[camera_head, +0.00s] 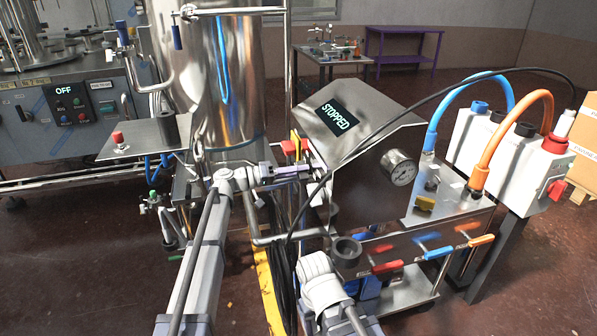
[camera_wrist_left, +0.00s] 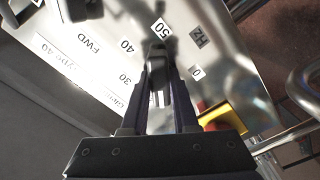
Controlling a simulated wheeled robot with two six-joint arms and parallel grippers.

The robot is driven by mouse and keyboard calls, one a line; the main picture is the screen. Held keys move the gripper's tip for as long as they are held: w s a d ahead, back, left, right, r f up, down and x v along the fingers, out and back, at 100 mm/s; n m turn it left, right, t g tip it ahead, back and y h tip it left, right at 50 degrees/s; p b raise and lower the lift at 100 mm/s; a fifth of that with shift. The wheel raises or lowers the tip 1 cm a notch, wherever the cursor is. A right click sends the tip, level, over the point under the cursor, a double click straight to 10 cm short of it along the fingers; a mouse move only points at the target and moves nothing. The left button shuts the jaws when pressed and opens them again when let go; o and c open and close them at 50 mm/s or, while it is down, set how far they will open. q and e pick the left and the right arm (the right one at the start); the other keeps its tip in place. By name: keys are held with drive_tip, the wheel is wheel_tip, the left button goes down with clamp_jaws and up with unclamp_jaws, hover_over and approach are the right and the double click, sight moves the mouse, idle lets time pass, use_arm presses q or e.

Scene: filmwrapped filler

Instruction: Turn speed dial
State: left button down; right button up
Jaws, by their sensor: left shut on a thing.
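The speed dial is a dark knob (camera_wrist_left: 158,55) on a metal panel in the left wrist view. Printed labels 30, 40, 50, 0 and Hz surround it. My left gripper (camera_wrist_left: 160,95) has its two dark fingers on either side of the knob, shut on it. The fingers partly cover the knob, so its exact pointer setting is hard to read. In the head view my left gripper (camera_head: 306,170) reaches the left side of the steel machine (camera_head: 365,130), where the dial itself is hidden. The machine's screen (camera_head: 338,116) reads STOPPED. My right gripper is not seen.
A yellow and red switch (camera_wrist_left: 215,113) sits close to the dial. A tall steel tank (camera_head: 215,85) stands left of the machine. A black cable (camera_head: 400,115) crosses the machine's front. Red, blue and orange valve handles (camera_head: 435,253) are at lower right.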

use_arm(q)
drive_tip(key=m, duration=0.4)
drive_tip(key=shift+s+m, duration=0.1)
drive_tip(key=shift+m, duration=0.3)
idle(0.4)
drive_tip(key=c, duration=0.7)
unclamp_jaws()
drive_tip(key=v, duration=0.7)
drive_tip(key=shift+a, duration=0.4)
drive_tip(key=shift+s, duration=0.1)
